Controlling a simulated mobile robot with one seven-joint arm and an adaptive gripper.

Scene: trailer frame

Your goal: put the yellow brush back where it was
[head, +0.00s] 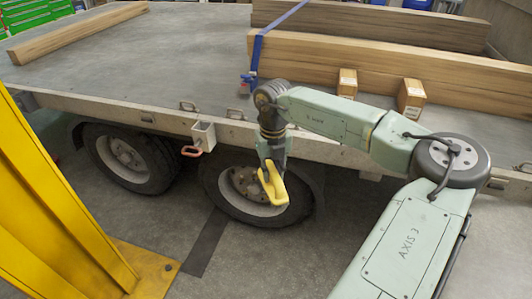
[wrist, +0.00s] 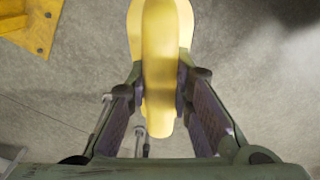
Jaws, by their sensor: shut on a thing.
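The yellow brush (head: 272,186) is held in my gripper (head: 267,168), in front of the trailer's right wheel in the head view. In the wrist view the brush (wrist: 160,60) lies between the two fingers of my gripper (wrist: 160,100), which press on its sides. Its far end runs out of the top of the wrist view. The brush hangs clear above the concrete floor, and its bristles cannot be made out. The place where it was before cannot be told from these frames.
The trailer bed (head: 150,60) carries long timber beams (head: 370,65), two small wooden blocks (head: 411,97) and a blue strap (head: 257,55). A bracket with an orange hook (head: 192,151) juts from its side. A yellow steel post (head: 50,190) stands at left. Open floor (head: 270,260) lies in front.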

